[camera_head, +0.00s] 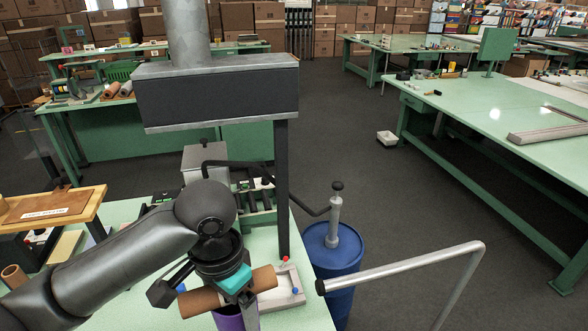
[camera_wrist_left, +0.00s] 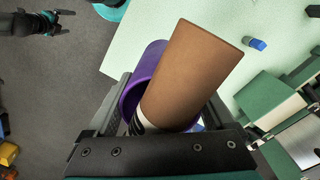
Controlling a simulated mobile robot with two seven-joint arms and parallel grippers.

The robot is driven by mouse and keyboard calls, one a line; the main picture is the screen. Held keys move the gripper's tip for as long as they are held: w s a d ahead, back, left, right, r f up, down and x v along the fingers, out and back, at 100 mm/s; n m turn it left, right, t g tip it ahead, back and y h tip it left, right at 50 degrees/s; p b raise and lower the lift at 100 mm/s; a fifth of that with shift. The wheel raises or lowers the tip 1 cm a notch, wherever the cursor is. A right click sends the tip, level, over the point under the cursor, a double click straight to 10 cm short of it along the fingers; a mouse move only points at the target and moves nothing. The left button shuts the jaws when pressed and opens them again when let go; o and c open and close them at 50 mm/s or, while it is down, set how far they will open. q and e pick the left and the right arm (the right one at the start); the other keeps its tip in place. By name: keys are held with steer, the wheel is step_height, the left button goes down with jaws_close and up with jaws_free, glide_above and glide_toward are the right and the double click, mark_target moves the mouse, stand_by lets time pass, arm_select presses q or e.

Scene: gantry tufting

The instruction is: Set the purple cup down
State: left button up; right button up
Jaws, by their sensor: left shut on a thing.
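The purple cup (camera_head: 228,319) shows at the bottom edge of the head view, its lower part cut off. My left gripper (camera_head: 240,300) is over it. In the left wrist view the purple cup (camera_wrist_left: 152,75) sits between the two fingers of my left gripper (camera_wrist_left: 165,110), which is shut on it. A brown cardboard tube (camera_head: 203,299) lies crosswise at the gripper; in the wrist view the tube (camera_wrist_left: 190,70) covers much of the cup. Whether the cup touches the green table (camera_head: 312,312) is hidden. My right gripper (camera_wrist_left: 60,22) appears at the wrist view's upper left, fingers apart and empty.
A blue drum (camera_head: 335,265) with a pump stands beyond the table's right edge. A dark post (camera_head: 282,190) rises behind the tray. A blue item (camera_wrist_left: 255,44) lies on the table.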

arm_select(q)
steer(key=a+f+n+b, duration=0.2)
steer(key=f+b, duration=0.4)
steer(key=b, duration=0.3)
steer(key=a+f+n+b, duration=0.2)
steer(key=f+n+b, duration=0.3)
steer(key=b, duration=0.4)
steer(key=shift+a+f, duration=0.4)
steer(key=shift+f, duration=0.15)
arm_select(e)
step_height(320, 180, down, 19)
steer(key=shift+f, duration=0.2)
